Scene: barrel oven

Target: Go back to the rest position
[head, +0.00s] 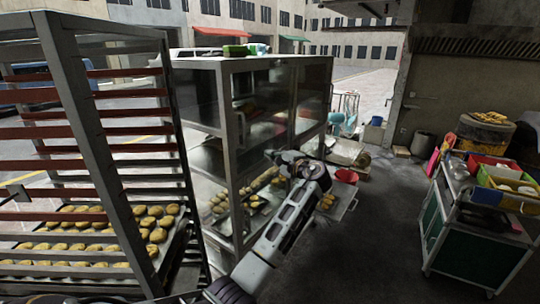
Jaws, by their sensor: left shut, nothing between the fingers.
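My left arm reaches up from the bottom middle in the head view. My left gripper (280,157) is at its far end, in front of the glass-sided cabinet (229,160). It looks shut, with nothing seen in it, though it is small and dark against the cabinet. I cannot tell whether it touches the cabinet. My right gripper is not in view.
A tall metal rack (85,130) with trays of buns (150,225) stands close on the left. The cabinet holds more buns. A red bowl (346,176) is right of my arm. A cart (470,235) with coloured bins stands right. Dark floor (385,235) between is clear.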

